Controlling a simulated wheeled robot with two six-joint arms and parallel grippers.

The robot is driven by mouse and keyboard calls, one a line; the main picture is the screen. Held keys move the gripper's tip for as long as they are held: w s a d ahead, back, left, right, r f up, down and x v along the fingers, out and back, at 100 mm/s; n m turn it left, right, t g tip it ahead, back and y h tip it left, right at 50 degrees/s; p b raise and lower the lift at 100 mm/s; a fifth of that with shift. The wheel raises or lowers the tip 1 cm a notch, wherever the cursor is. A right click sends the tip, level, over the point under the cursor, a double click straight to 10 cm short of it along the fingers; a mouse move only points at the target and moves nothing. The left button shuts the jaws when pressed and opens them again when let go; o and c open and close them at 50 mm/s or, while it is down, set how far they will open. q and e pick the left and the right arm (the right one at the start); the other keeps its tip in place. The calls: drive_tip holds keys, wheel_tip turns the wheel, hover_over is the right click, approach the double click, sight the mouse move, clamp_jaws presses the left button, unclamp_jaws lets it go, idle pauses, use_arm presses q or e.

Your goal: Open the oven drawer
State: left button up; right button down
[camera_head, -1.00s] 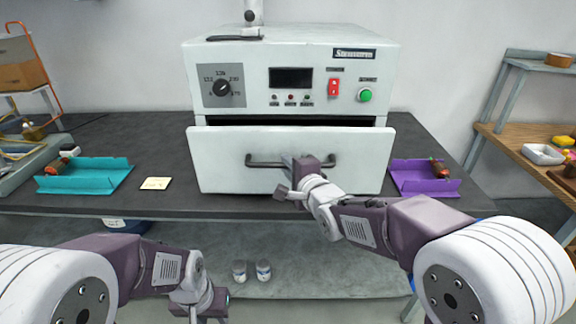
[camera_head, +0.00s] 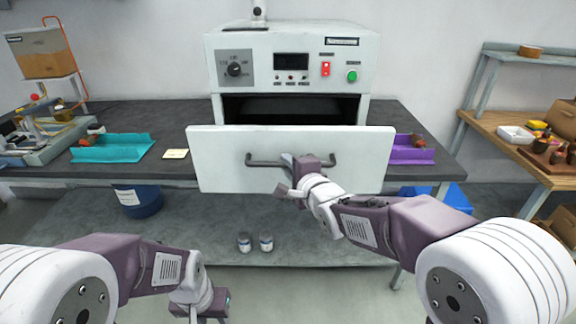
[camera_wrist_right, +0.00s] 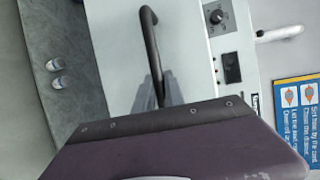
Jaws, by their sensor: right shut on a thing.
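The white oven (camera_head: 292,60) stands on the dark bench, with a dial, a small display, a red switch and a green button on its face. Its drawer (camera_head: 225,165) is pulled well out, and the dark opening shows above the drawer front. My right gripper (camera_head: 290,165) is shut on the dark bar handle (camera_head: 262,161) near the middle of the drawer front. The handle (camera_wrist_right: 150,40) also shows in the right wrist view, running down to the fingers (camera_wrist_right: 160,92). My left gripper (camera_head: 205,305) hangs low at the bottom, away from the oven; its fingers are unclear.
A purple tray (camera_head: 408,152) lies to the right. A wooden side table (camera_head: 505,150) stands right.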

drive_tip(key=shift+w, duration=0.1)
drive_tip(key=c, duration=1.4)
unclamp_jaws()
drive_tip(key=v, duration=0.9)
drive_tip(key=shift+p, duration=0.35)
drive_tip(key=shift+d, duration=0.1)
